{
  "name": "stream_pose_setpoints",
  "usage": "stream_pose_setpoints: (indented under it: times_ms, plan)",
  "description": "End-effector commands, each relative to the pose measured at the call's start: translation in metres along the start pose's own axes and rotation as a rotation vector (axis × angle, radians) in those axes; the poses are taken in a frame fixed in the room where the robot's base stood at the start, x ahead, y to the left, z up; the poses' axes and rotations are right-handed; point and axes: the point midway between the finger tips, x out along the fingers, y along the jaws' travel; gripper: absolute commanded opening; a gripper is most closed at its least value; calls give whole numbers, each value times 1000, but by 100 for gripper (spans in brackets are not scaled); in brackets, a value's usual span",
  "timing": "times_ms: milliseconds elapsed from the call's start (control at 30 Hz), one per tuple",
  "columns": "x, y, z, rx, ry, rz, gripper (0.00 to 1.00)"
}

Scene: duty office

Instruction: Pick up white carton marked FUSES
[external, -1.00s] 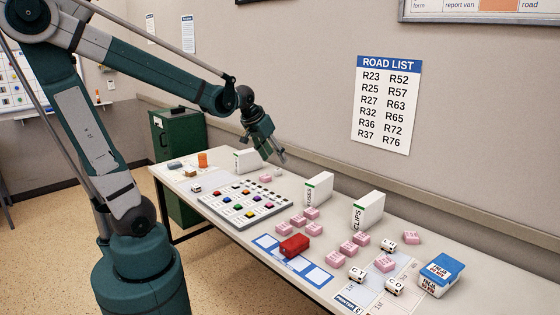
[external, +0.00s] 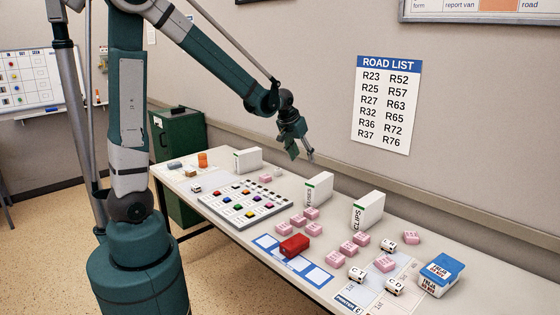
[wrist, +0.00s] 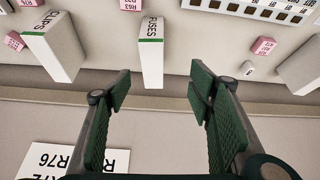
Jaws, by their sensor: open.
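The white carton marked FUSES (external: 319,190) stands upright on the table near the wall, with a green stripe along its top edge. In the wrist view the FUSES carton (wrist: 152,55) is ahead of the fingers and a little left of the gap between them. My gripper (external: 303,156) is above the table near the wall, higher than the carton and slightly left of it in the external view. In the wrist view my gripper (wrist: 158,85) has its two green fingers spread apart with nothing between them.
A similar carton marked CLIPS (external: 368,211) stands to the right, and another white carton (external: 247,160) to the left. A button panel (external: 245,201), pink blocks (external: 298,221), a red block (external: 294,246) and a blue-lidded box (external: 441,276) are on the table. The wall is close behind.

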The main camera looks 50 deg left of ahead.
Motion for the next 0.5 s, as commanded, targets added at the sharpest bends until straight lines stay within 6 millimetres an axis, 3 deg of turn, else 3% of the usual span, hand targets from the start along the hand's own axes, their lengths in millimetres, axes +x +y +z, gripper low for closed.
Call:
stream_pose_setpoints:
  times_ms: [500]
  plan:
    - [74, 16, -40, -15, -40, -13, 52]
